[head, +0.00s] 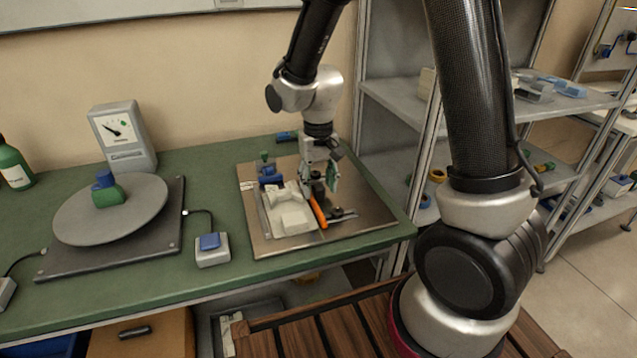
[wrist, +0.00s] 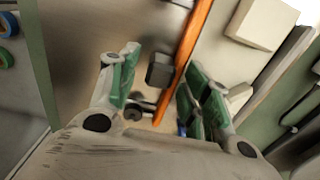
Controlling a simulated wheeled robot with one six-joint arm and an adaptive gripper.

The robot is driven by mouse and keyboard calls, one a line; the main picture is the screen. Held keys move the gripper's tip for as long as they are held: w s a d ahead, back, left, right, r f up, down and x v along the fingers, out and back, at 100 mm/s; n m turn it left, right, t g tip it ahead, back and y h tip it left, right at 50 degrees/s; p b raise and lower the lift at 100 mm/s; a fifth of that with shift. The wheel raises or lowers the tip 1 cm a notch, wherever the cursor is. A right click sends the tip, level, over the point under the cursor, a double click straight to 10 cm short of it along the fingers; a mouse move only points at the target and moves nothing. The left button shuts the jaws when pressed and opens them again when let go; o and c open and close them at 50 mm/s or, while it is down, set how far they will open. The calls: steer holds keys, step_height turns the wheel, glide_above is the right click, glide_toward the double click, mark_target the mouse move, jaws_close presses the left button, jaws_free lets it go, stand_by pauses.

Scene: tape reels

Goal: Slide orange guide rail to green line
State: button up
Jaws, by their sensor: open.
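The orange guide rail (head: 318,212) is a thin bar on the metal plate (head: 367,233), beside a pale block-shaped fixture (head: 292,215). In the wrist view the orange rail (wrist: 188,58) runs slantwise down between my fingers, nearer the right one. My gripper (head: 325,184) is open just above the plate at the rail's far end; its green-padded fingers (wrist: 160,98) stand apart on either side of the rail and a dark block (wrist: 160,70). I cannot tell whether a finger touches the rail.
A round grey turntable (head: 110,222) with a green and blue piece stands at the left. A blue-buttoned box (head: 212,250) sits left of the plate. A gauge (head: 122,135) stands at the back. Metal shelves (head: 390,98) rise close on the right.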

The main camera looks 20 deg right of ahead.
mark_target(316, 186)
steer(key=shift+f, duration=0.1)
jaws_close()
steer(key=shift+a, duration=0.35)
jaws_free()
step_height(316, 186, up, 12)
stand_by(0.6)
